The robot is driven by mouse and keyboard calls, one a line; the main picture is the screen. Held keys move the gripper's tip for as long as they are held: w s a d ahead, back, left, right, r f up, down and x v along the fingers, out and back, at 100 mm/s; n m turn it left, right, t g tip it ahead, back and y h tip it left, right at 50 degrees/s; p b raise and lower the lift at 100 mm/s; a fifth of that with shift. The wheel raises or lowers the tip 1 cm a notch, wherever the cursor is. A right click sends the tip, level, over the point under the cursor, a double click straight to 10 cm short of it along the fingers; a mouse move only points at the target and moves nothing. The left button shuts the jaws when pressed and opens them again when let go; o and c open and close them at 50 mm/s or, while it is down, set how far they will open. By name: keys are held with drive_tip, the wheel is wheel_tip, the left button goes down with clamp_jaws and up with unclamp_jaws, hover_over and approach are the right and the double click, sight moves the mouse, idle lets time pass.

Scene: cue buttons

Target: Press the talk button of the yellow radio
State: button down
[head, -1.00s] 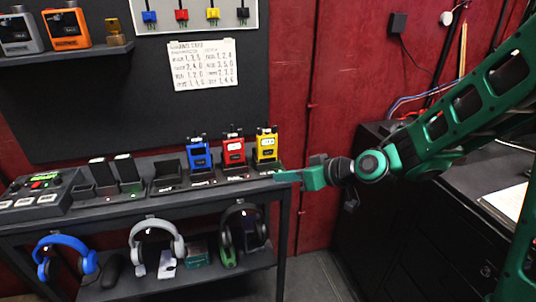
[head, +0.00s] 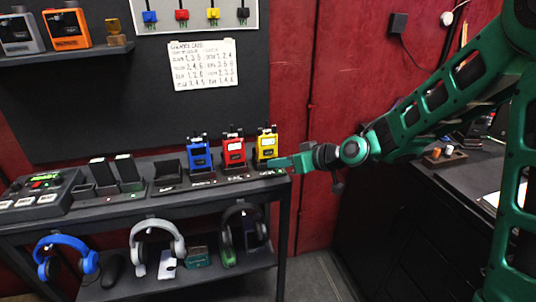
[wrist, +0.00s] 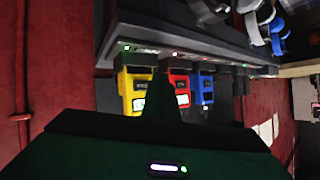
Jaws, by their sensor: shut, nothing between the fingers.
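The yellow radio (head: 266,146) stands upright in its charger slot at the right end of the black bench, beside the red radio (head: 233,151) and blue radio (head: 199,157). In the wrist view the yellow radio (wrist: 136,88) hangs upside down, partly hidden by my dark gripper fingers (wrist: 160,85). My green gripper (head: 272,164) is shut and empty. Its tip is at the lower front of the yellow radio in the head view; I cannot tell whether it touches. The talk button is too small or hidden to make out.
The bench (head: 130,203) also holds black chargers and a button console (head: 40,190). Headphones (head: 157,240) hang below the bench edge. A written card (head: 203,64) is on the wall. A dark cabinet (head: 400,215) stands at right.

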drive_tip(key=shift+w+a, duration=0.2)
drive_tip(key=shift+w, duration=0.45)
drive_tip(key=shift+w+a, duration=0.15)
drive_tip(key=shift+w, duration=0.5)
drive_tip(key=shift+w, duration=0.15)
idle(1.1)
drive_tip(key=shift+w, duration=0.25)
drive_tip(key=shift+w+a, duration=0.2)
drive_tip(key=shift+w, duration=0.2)
idle(0.8)
drive_tip(key=shift+s, duration=0.1)
idle(1.2)
drive_tip(key=shift+s+d, duration=0.2)
drive_tip(key=shift+s, duration=0.55)
drive_tip(key=shift+s+d, duration=0.2)
drive_tip(key=shift+s, duration=0.6)
drive_tip(key=shift+s+d, duration=0.25)
drive_tip(key=shift+s, duration=0.55)
drive_tip(key=shift+s+d, duration=0.2)
drive_tip(key=shift+s, duration=0.6)
